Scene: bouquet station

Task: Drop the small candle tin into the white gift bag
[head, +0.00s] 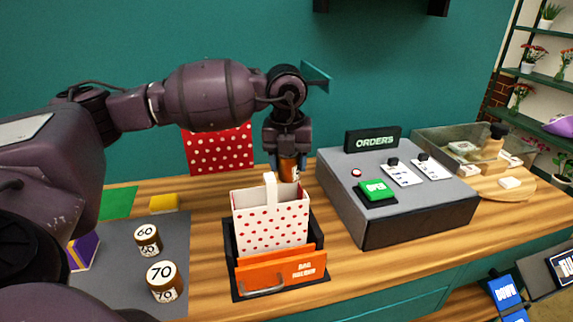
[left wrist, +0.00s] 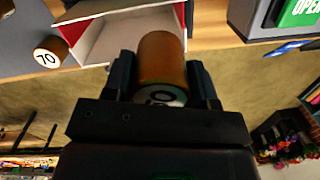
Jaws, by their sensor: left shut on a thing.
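The white gift bag (head: 272,222) with red dots stands upright and open in the orange-fronted bag holder (head: 282,270), its white handle sticking up. My left gripper (head: 288,160) points down and is shut on a small amber candle tin (head: 289,169). In the left wrist view the tin (left wrist: 162,62) sits between the fingers (left wrist: 161,85) and overlaps the bag's edge (left wrist: 100,42). I cannot tell whether it is fully over the opening. My right gripper is not in view.
Amber jars marked 60 (head: 147,240) and 70 (head: 163,281) stand on the grey mat (head: 185,235) to the left. A red dotted item (head: 219,150) is behind the bag. The grey order console (head: 400,205) is close on the right, with a glass-sided tray (head: 455,140) beyond.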

